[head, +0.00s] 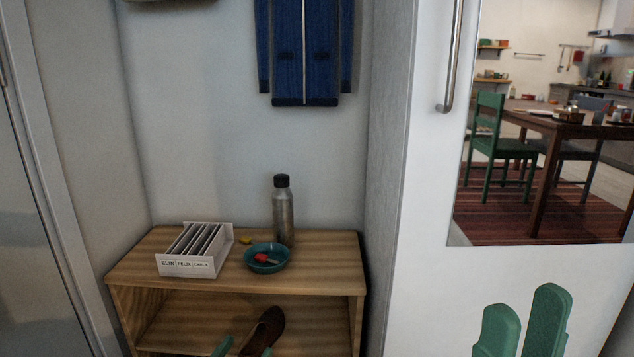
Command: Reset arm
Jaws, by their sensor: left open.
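My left gripper (244,350) shows at the bottom edge as two slim green fingertips held apart. It is open, in front of the shelf's lower compartment, with a brown shoe (264,331) seen between and beyond the tips. I see nothing held in it. My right gripper (522,326) shows at the lower right as two broad green fingers side by side, in front of the white panel. Only a narrow gap shows between them, so its opening is unclear. The rest of both grippers is below the picture.
A wooden shelf (312,265) stands in the niche. On it are a white box of name cards (190,265), a teal bowl (280,260) and a metal bottle (283,215). A blue garment (303,50) hangs above. A white panel (425,210) with a handle (451,65) and mirror-like area is right.

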